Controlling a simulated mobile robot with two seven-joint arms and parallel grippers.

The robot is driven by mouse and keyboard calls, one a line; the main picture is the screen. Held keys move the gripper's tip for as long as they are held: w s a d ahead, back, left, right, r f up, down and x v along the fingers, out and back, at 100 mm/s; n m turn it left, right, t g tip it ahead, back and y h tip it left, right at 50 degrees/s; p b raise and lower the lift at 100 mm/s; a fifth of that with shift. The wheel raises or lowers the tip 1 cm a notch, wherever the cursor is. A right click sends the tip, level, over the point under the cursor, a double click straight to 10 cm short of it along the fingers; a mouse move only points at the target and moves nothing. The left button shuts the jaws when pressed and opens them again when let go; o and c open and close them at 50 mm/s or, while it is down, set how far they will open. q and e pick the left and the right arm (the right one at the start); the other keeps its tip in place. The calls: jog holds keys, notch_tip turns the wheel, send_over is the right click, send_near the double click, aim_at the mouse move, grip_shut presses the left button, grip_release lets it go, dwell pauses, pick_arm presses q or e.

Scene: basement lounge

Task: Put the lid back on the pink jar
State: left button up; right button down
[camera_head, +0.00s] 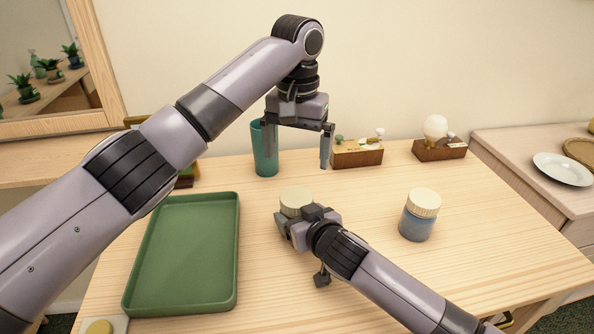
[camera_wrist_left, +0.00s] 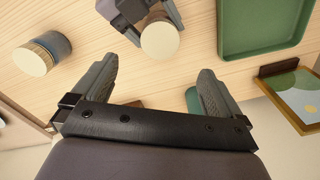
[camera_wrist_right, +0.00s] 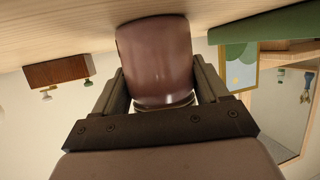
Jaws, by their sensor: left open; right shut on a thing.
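The pink jar (camera_wrist_right: 156,58) is a dull brownish pink and stands upright between the fingers of my right gripper (camera_head: 300,222), which is shut on it. Its body is mostly hidden in the head view. A cream round lid (camera_head: 296,197) shows on top of the jar; it also shows in the left wrist view (camera_wrist_left: 160,38). Whether it is fully seated I cannot tell. My left gripper (camera_head: 298,155) is open and empty, above and behind the jar, with its fingers pointing down.
A blue jar (camera_head: 417,224) with a cream lid stands to the right. A green tray (camera_head: 231,270) lies left. A teal cup (camera_head: 265,158) and two wooden blocks (camera_head: 357,158) (camera_head: 440,155) with small items stand at the back.

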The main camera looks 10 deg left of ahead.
pick_arm(q)
jog(key=shift+r, duration=0.95)
pick_arm(e)
jog(key=shift+f, duration=0.25)
grip_release()
jog(key=shift+r, duration=0.1)
jog(key=shift+s+d+r, duration=0.1)
jog(key=shift+s+d+r, duration=0.2)
jog(key=shift+s+d, duration=0.15)
jog(key=shift+s, duration=0.1)
pick_arm(q)
jog(key=shift+r+p, duration=0.3)
jog(key=shift+p, duration=0.05)
pick_arm(e)
jog(key=shift+v, duration=2.85)
